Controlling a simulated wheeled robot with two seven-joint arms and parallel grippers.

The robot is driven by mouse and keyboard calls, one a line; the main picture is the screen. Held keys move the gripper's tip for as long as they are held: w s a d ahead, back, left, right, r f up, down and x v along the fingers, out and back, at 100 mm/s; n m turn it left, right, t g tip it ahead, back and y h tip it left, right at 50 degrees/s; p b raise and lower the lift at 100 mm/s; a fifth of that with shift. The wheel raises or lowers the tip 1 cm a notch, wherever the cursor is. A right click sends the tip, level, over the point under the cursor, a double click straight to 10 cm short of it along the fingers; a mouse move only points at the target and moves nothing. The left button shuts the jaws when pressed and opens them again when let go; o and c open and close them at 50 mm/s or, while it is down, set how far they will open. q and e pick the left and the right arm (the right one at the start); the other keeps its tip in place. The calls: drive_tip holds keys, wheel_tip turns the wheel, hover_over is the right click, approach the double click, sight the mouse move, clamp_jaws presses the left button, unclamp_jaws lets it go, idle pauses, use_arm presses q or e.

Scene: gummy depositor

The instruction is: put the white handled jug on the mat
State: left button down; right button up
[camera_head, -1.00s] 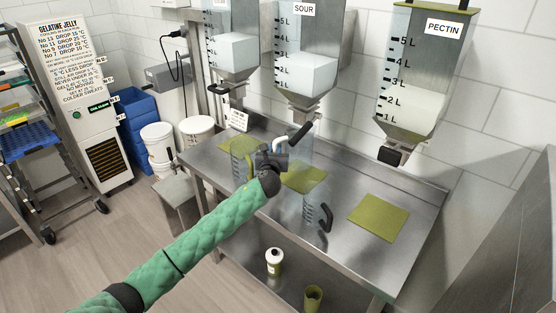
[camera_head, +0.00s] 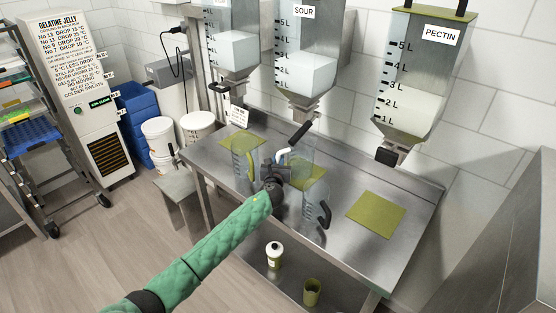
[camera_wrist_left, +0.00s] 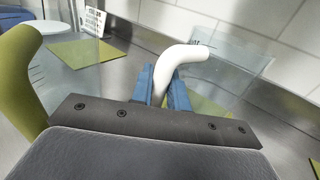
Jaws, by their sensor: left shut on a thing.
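The clear jug with a white handle (camera_head: 301,155) is over the middle of the steel table, in front of the SOUR hopper. My left gripper (camera_head: 279,168) is shut on its handle; in the left wrist view the blue fingers (camera_wrist_left: 168,88) pinch the white handle (camera_wrist_left: 180,62). A green mat (camera_head: 317,171) lies partly behind the jug; I cannot tell whether the jug touches it. Other green mats lie at the left (camera_head: 236,138) and right (camera_head: 376,214) of the table. My right gripper is not in view.
A clear jug with an olive handle (camera_head: 240,165) stands left of my gripper, close by in the wrist view (camera_wrist_left: 18,80). A black-handled jug (camera_head: 322,212) stands right, near the front edge. Hoppers with valves (camera_head: 389,155) hang above the table's back.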

use_arm(q)
drive_tip(key=c, duration=1.4)
unclamp_jaws()
drive_tip(key=shift+o, duration=0.2)
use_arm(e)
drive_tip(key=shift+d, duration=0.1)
